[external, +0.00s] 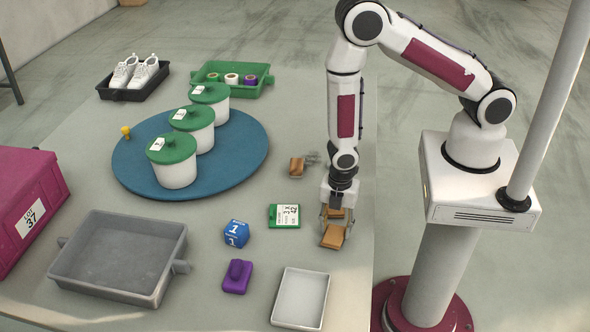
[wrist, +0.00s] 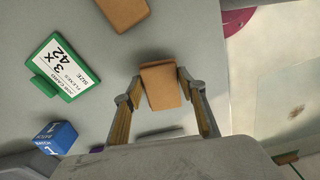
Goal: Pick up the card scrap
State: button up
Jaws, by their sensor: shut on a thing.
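The card scrap (wrist: 161,90) is a small tan-brown piece with a folded-looking upper edge. In the wrist view it sits between the two fingertips of my gripper (wrist: 160,79), which is shut on it from both sides. In the external view my gripper (external: 336,214) points down near the table's right edge, with tan-brown showing between its fingers. Another tan-brown surface (external: 333,236) shows just in front of the fingers; I cannot tell whether it is part of the same piece. How far the scrap is above the table is unclear.
Another brown piece (external: 297,166) lies behind my gripper, beside something grey. A green card (external: 284,215), blue cube (external: 236,233), purple object (external: 237,276) and white tray (external: 301,298) lie nearby. A grey tray (external: 118,257) stands front left. Lidded pots stand on a blue disc (external: 132,160).

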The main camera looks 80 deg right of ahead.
aim_at(338, 233)
jog(key=shift+r, duration=4.1)
jog(key=shift+a, duration=0.15)
jog(key=shift+s+a+f, duration=0.15)
jog(key=shift+s+a, duration=0.2)
jog(key=shift+a, duration=0.15)
jog(key=w+a, duration=0.2)
jog(key=a, duration=0.5)
jog(key=w+a+n, duration=0.1)
jog(key=w+a, duration=0.1)
jog(key=a, duration=0.4)
jog(key=w+a+r+n, duration=0.1)
jog(key=w+a, duration=0.2)
jog(key=a, duration=0.4)
jog(key=shift+a, duration=0.3)
